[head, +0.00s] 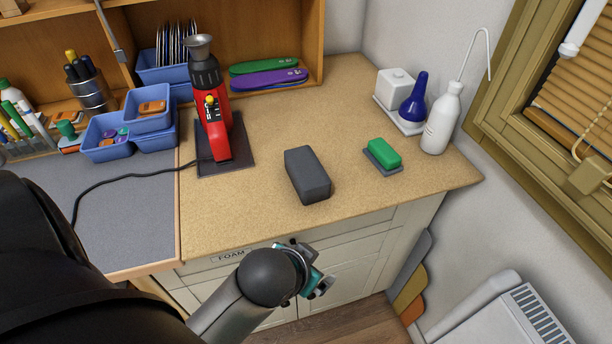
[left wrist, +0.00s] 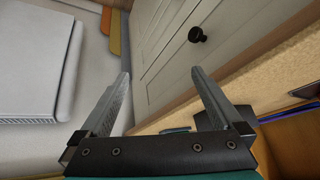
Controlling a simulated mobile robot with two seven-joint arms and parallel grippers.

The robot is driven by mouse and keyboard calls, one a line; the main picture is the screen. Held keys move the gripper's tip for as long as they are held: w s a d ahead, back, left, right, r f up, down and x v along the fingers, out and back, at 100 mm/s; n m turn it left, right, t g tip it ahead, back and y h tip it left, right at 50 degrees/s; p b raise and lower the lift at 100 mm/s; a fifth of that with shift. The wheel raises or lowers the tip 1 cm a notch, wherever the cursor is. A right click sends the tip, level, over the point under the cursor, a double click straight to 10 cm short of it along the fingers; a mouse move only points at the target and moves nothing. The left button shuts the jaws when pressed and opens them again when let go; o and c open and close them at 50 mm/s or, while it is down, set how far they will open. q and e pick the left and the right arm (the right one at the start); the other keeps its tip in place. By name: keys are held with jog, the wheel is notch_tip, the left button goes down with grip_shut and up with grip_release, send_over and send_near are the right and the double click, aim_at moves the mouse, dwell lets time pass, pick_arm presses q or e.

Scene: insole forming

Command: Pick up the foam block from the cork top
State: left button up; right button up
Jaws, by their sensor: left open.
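The foam block (head: 307,175) is a dark grey rectangular block lying on the cork top (head: 280,120), near its front edge. My left gripper (head: 318,283) is in front of the cabinet, below the front edge of the top and apart from the block. In the left wrist view, the left gripper (left wrist: 160,75) has its two fingers spread with nothing between them. My right gripper is in neither view.
A red heat tool (head: 214,120) on a dark mat stands left of the block. A green block (head: 384,151) on a grey pad lies to its right. A white bottle (head: 441,120) stands near the wall. A radiator (head: 490,310) is at lower right. The cork around the block is clear.

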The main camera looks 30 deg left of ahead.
pick_arm(q)
jog(key=w+d+r+m+t+h, duration=0.1)
jog(key=w+d+r+t, duration=0.1)
jog(key=w+r+t, duration=0.45)
jog(key=w+d+r+m+t+h, duration=0.1)
jog(key=w+d+r+t+h, duration=0.2)
jog(key=r, duration=0.7)
jog(key=w+d+r+m+t, duration=0.1)
jog(key=w+d+r+t, duration=0.15)
jog(key=w+r, duration=0.5)
jog(key=s+d+r+m+t+h, duration=0.2)
jog(key=s+d+r+m+h, duration=0.1)
jog(key=d+r+m+h, duration=0.45)
jog(key=s+d+r+m+g+h, duration=0.4)
jog(key=s+d+m+g+h, duration=0.5)
jog(key=m+g, duration=0.45)
jog(key=g+y, duration=0.4)
jog(key=y, duration=2)
send_near(307, 167)
jog(key=shift+g, duration=0.25)
jog(key=x, duration=0.5)
jog(key=shift+w+a+f+b, duration=0.15)
jog(key=shift+w+f+b, duration=0.1)
jog(key=shift+w+b, duration=0.15)
jog(key=shift+x, duration=2.8)
jog(key=shift+s, duration=0.15)
jog(key=c, duration=1.1)
jog(key=shift+c, duration=0.5)
